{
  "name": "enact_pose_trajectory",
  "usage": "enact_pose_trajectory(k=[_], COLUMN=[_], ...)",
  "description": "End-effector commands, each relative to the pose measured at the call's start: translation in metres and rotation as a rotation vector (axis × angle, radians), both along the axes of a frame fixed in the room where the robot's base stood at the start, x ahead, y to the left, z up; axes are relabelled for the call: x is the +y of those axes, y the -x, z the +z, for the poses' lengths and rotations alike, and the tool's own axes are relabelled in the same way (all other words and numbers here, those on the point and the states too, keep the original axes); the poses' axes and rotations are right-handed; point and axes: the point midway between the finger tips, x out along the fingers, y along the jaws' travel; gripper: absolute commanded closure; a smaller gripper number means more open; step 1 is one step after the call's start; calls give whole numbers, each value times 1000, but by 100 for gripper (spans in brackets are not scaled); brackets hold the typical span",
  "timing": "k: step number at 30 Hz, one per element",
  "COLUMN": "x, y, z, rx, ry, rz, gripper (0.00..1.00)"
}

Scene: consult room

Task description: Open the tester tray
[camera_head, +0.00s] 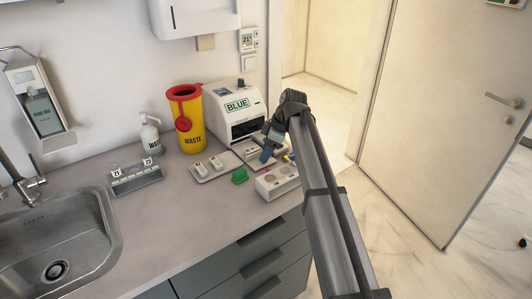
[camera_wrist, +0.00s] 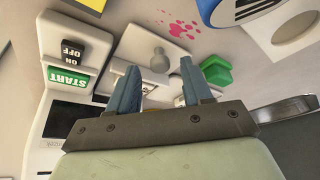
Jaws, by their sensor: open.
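A pale plate with a round grey knob (camera_wrist: 158,60), seemingly the tray's handle, lies ahead of my fingers. My gripper (camera_head: 266,150) is low before the tester's front. In the wrist view my gripper (camera_wrist: 159,66) is open, its blue fingers either side of the knob; contact is not clear. My gripper and arm partly hide the tray in the head view.
A green block (camera_head: 240,175) and a white box with round wells (camera_head: 278,181) stand close to my gripper. A yellow waste bin (camera_head: 187,118), a plate with white pieces (camera_head: 212,164), a bottle (camera_head: 151,136) and a rack (camera_head: 135,178) stand left. The front counter is clear.

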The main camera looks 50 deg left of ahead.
Motion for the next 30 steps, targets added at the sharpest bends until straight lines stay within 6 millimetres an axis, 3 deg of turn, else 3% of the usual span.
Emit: enact_pose_trajectory(k=[18,24,30], x=[-29,-34,-35], y=[-30,-35,-35], z=[100,116,119], rx=[0,0,0], ry=[-1,-1,0], rz=[0,0,-1], gripper=[50,50,50])
